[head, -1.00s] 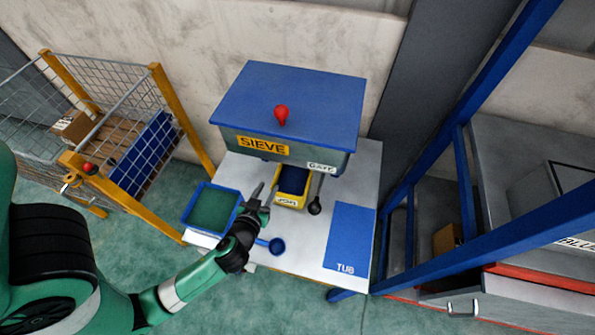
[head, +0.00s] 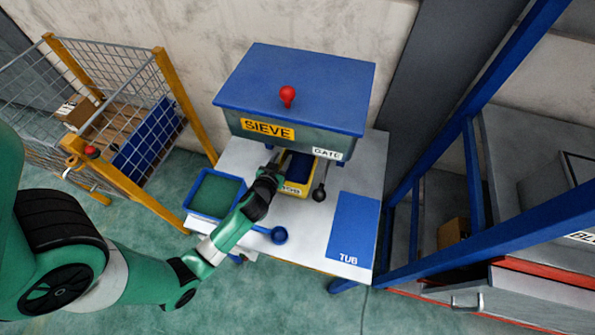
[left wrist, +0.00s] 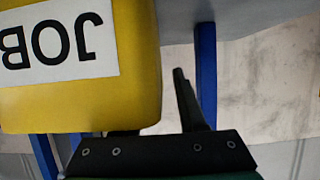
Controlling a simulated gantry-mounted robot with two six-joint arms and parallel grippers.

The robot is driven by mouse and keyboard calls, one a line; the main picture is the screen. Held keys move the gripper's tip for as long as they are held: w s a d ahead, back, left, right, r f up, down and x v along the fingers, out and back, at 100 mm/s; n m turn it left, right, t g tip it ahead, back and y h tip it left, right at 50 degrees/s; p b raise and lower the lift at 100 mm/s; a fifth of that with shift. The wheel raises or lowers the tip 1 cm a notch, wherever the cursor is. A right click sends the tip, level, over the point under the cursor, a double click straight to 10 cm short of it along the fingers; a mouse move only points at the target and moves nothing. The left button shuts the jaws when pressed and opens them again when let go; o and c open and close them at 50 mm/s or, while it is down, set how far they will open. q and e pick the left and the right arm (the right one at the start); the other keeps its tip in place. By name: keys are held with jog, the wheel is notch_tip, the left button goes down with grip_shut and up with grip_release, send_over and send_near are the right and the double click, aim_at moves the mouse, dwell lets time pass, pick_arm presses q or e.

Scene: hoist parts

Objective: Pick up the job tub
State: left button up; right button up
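The yellow job tub (head: 296,190) with a white JOB label stands on the bench under the sieve (head: 290,105), its dark inside showing. My left gripper (head: 273,165) is at the tub's left side. In the left wrist view the tub (left wrist: 140,70) fills the upper left, close to the camera. One dark finger stands clear of the tub's edge with a gap between; the other finger is mostly hidden behind the tub. The gripper looks open, with no grip on the tub showing. My right gripper is out of view.
A green-filled blue tray (head: 215,195) and a blue scoop (head: 279,235) lie near my left arm. A black-knobbed gate lever (head: 319,193) hangs right of the tub. A blue TUB mat (head: 354,230) is bare at the bench's right. A blue frame (head: 480,245) stands farther right.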

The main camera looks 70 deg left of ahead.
pick_arm(q)
grip_shut()
dwell(1.4)
jog(key=shift+r, duration=0.1)
